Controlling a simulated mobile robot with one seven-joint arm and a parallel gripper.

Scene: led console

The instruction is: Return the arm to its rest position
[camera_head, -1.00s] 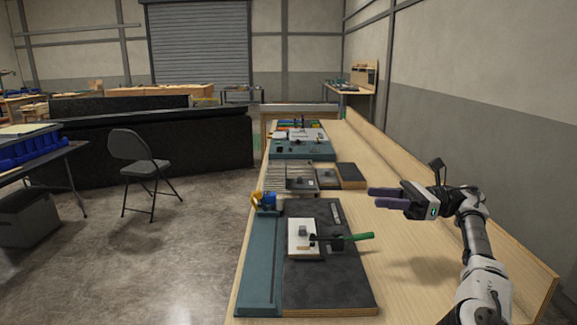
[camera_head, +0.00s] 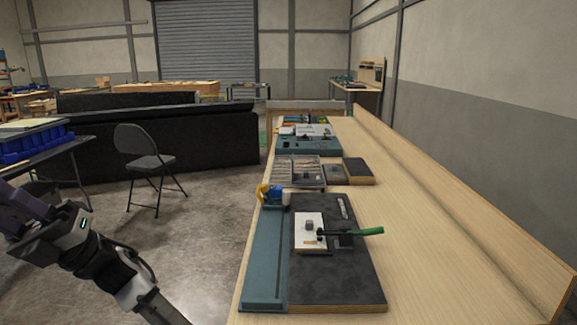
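My arm reaches in from the bottom left of the head view, over the floor and left of the workbench (camera_head: 452,215). My gripper (camera_head: 12,205) is at the left edge of the picture, with its dark purple fingers partly cut off by the frame. I cannot tell how far apart the fingers are. I see nothing held in the part that shows. The arm is clear of the bench and of everything on it.
On the bench lie a dark board (camera_head: 340,280) with a green-handled clamp (camera_head: 368,232), a teal tray (camera_head: 262,270), a blue and yellow item (camera_head: 272,195) and parts trays (camera_head: 297,170). A folding chair (camera_head: 142,145) and a side table with blue bins (camera_head: 35,145) stand left.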

